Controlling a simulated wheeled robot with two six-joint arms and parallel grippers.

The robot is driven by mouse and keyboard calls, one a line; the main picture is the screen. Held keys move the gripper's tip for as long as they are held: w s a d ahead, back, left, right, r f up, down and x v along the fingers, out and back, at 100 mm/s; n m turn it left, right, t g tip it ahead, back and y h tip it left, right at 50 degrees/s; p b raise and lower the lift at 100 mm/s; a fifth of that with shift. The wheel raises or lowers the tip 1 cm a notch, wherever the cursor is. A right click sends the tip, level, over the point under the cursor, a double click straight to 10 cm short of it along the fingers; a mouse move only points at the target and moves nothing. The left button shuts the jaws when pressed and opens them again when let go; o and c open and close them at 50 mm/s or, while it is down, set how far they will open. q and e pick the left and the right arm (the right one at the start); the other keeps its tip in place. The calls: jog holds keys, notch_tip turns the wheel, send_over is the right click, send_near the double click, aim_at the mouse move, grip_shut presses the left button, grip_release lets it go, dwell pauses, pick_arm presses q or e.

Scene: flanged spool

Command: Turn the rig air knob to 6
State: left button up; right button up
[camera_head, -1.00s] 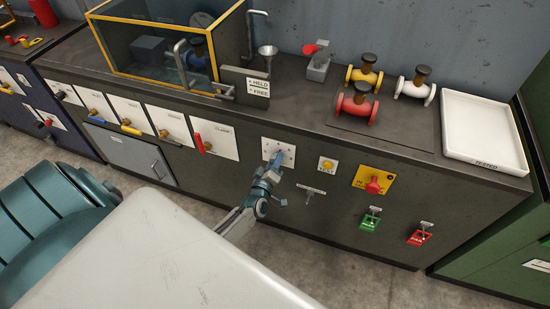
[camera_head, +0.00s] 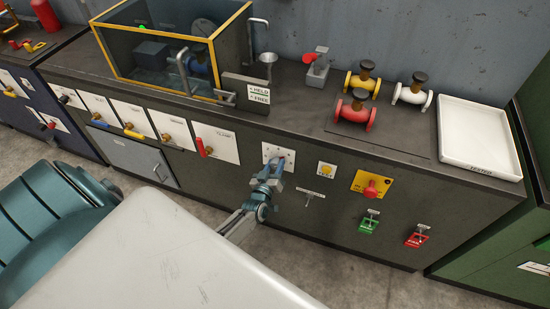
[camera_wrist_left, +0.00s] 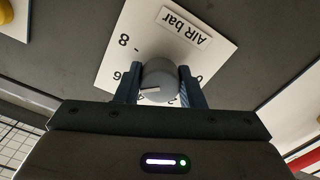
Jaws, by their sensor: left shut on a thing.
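The air knob is a grey round knob (camera_wrist_left: 159,80) on a white dial plate (camera_wrist_left: 190,38) marked "AIR bar", upside down in the left wrist view. My left gripper (camera_wrist_left: 158,84) is shut on the knob, one blue finger on each side. The knob's white pointer line points left and slightly down in that view, toward the left finger. The 8 and the 6 show at the left; numbers near the fingertips are partly hidden. In the head view my left gripper (camera_head: 272,171) is at the dial plate (camera_head: 281,151) and covers most of the knob. My right gripper is not in view.
Right of the dial are a yellow button (camera_head: 326,169), a red stop knob (camera_head: 371,188) and green (camera_head: 369,222) and red (camera_head: 417,238) switches. Left are several lever valves, one with a red handle (camera_head: 204,147). Spools and a white tray (camera_head: 480,162) stand on top.

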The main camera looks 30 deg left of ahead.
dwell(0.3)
pick_arm(q)
jog(key=o, duration=1)
jog(key=shift+s, duration=0.1)
jog(key=b+v, duration=0.1)
jog(key=v, duration=0.9)
jog(key=shift+s, duration=0.35)
